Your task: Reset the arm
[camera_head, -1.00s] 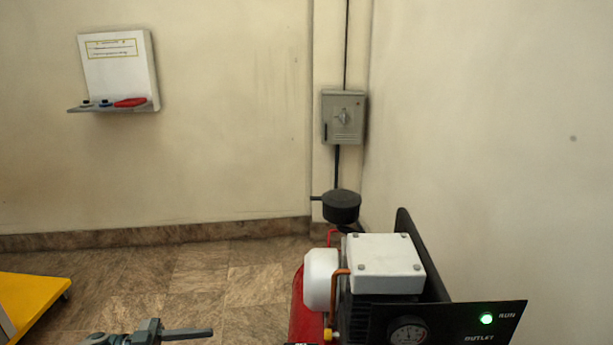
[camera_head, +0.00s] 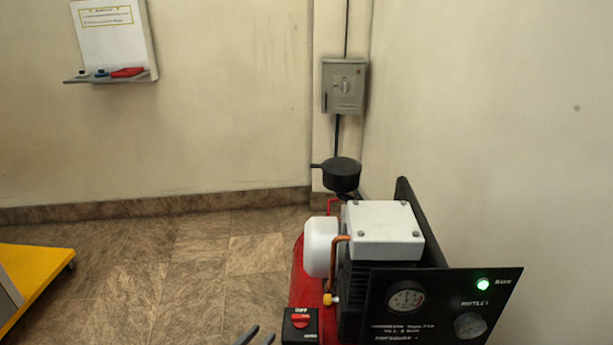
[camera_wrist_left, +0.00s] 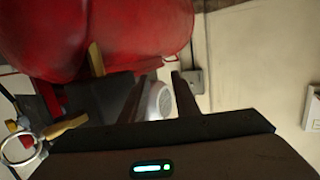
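My left gripper (camera_head: 260,336) shows only as two dark fingertips at the bottom edge of the head view, left of the compressor (camera_head: 384,217). In the left wrist view its two dark fingers (camera_wrist_left: 158,98) stand apart with nothing held between them. The red tank (camera_wrist_left: 120,35) fills the top of that view, beyond the fingers. In the head view a black switch box with a red knob (camera_head: 300,321) sits just right of the fingertips. The green lamp (camera_head: 483,284) on the black panel is lit. My right gripper is in neither view.
A yellow platform (camera_head: 38,262) stands on the tiled floor at the left. A grey wall box (camera_head: 344,85) and a whiteboard (camera_head: 113,37) hang on the wall. The floor between platform and compressor is clear. A metal ring (camera_wrist_left: 17,149) shows at the wrist view's left.

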